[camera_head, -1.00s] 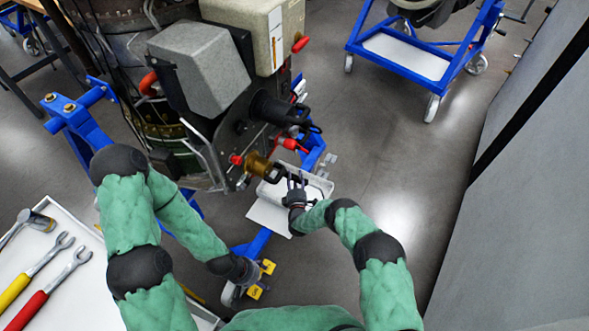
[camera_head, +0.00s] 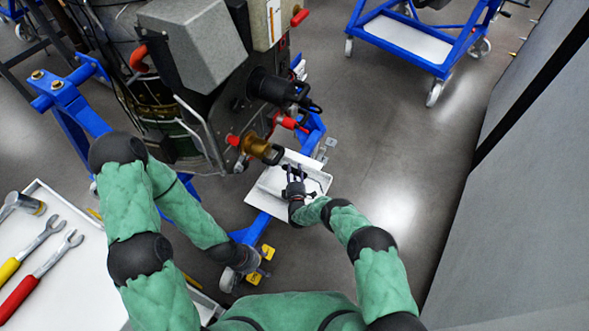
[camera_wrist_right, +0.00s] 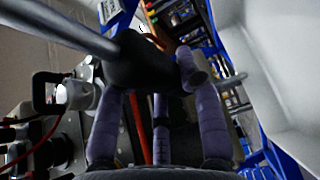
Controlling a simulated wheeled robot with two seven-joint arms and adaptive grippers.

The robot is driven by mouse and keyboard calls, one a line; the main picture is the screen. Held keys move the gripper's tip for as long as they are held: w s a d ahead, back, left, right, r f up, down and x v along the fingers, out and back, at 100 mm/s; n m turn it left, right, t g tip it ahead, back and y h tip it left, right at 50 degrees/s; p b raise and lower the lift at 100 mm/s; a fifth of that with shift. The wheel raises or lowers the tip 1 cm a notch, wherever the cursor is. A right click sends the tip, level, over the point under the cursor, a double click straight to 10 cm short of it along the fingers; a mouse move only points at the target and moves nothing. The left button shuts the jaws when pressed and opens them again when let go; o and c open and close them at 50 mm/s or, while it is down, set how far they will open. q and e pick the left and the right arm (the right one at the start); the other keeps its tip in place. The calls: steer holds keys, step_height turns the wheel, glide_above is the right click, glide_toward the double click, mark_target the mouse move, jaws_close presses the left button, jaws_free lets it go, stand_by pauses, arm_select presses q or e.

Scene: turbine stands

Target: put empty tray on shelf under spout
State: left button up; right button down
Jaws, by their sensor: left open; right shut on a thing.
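The white tray (camera_head: 318,181) is in the head view, below and right of the brass spout (camera_head: 264,151). It overlaps the flat white shelf (camera_head: 261,201) in the picture; whether they touch I cannot tell. My right gripper (camera_head: 295,178) is at the tray and shut on it, hiding part of its inside. In the right wrist view the right gripper's fingers (camera_wrist_right: 158,68) close around a dark piece, and a large pale surface, probably the tray, fills the right side. My left gripper (camera_head: 246,261) is low, beside yellow parts; its fingers are hard to make out.
The turbine (camera_head: 185,75) on its blue stand (camera_head: 70,105) fills the upper left. A white table (camera_head: 75,285) with tools is at lower left. Another blue cart (camera_head: 415,40) stands at the upper right, a grey wall (camera_head: 530,190) at right. The floor between is clear.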

steer(key=shift+f, duration=0.3)
stand_by(0.5)
steer(key=c, duration=0.7)
jaws_free()
steer(key=shift+c, duration=0.2)
steer(key=shift+o, duration=0.8)
steer(key=shift+f, duration=0.1)
steer(key=shift+s, duration=0.15)
steer(key=shift+s+p, duration=0.75)
steer(key=shift+s, duration=0.4)
steer(key=shift+s+p, duration=0.95)
steer(key=shift+s, duration=1.3)
